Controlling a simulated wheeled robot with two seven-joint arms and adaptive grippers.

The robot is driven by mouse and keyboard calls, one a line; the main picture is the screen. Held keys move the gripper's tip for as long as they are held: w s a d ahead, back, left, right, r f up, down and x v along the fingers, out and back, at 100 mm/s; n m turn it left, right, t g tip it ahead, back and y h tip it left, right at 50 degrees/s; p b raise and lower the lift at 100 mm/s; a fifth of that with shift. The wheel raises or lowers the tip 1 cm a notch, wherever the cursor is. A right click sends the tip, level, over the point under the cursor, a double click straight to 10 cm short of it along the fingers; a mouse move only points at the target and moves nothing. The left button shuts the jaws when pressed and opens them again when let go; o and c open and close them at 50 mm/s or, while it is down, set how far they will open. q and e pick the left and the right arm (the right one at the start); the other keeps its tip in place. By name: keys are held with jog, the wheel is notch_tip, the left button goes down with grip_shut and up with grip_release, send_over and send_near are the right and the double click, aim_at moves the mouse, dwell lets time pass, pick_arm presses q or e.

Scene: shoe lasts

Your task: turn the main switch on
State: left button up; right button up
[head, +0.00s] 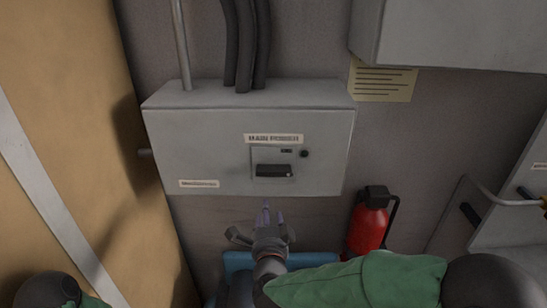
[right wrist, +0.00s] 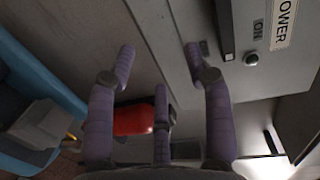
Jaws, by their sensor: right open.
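A grey box labelled "MAIN POWER" (head: 222,130) is fixed to the wall in the head view. Its main switch has a black handle (head: 273,170) on a small plate below the label, with a dark round knob to its upper right. The black handle (right wrist: 226,28) shows partly at the top of the right wrist view, with an "ON" label beside it. My right gripper (head: 265,216) is open and empty, just below the box's lower edge. Its purple fingers (right wrist: 160,60) are spread, apart from the handle. My left gripper is out of view.
A red fire extinguisher (head: 368,225) stands right of my right gripper. A blue object (head: 315,258) lies below it. A tan panel (head: 85,120) is at the left. Another grey cabinet (head: 455,35) hangs at the upper right. Dark cables (head: 245,45) rise from the box.

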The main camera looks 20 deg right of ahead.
aim_at(273, 176)
notch_tip(273, 176, up, 7)
jog(key=s+m+h+p, duration=0.1)
jog(key=s+m, duration=0.1)
jog(key=m, duration=0.1)
pick_arm(q)
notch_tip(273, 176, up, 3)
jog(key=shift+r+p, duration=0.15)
jog(key=shift+p, duration=0.55)
pick_arm(e)
jog(key=shift+t, duration=0.4)
jog(key=x, duration=0.7)
jog(key=d+x, duration=0.1)
jog(key=x, duration=0.3)
jog(key=shift+w+f, duration=0.15)
grip_shut()
